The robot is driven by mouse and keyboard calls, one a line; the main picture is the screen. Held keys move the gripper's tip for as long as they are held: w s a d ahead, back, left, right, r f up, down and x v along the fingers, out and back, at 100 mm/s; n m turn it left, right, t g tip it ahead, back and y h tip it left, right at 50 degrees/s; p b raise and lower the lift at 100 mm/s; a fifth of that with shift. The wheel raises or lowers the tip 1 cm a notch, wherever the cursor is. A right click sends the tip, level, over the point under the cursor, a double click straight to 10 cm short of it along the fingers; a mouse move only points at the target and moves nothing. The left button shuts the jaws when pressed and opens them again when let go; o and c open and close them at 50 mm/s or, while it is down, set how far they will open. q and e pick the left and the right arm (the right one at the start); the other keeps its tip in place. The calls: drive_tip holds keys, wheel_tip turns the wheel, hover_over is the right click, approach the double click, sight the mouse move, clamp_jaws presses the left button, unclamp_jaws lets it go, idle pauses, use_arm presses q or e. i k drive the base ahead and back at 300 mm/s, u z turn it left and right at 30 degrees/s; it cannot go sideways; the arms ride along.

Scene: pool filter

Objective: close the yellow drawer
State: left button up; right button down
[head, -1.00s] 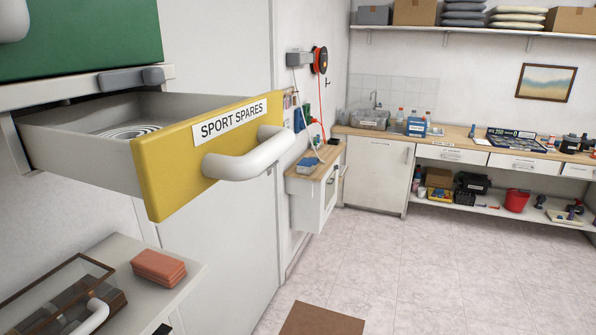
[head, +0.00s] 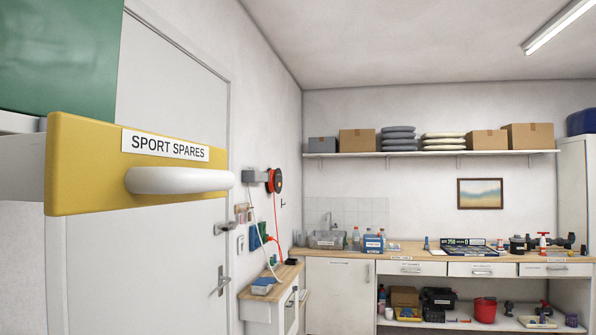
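The yellow drawer (head: 90,165) stands pulled out at the left, close to me. Its front carries a "SPORT SPARES" label (head: 165,145) and a thick white bar handle (head: 180,180). A strip of its pale side wall (head: 22,168) shows behind the front; its inside is hidden from this angle. Neither of my grippers shows in the head view, and nothing touches the handle.
A green front (head: 60,55) is above the drawer. A grey door (head: 150,270) is behind it. A small side cabinet (head: 262,312) stands by the wall, and a long workbench (head: 340,290) runs along the back wall under a shelf (head: 430,154).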

sight(81, 165)
drive_tip(key=z, duration=0.05)
drive_tip(key=k, duration=0.35)
drive_tip(key=u, duration=0.85)
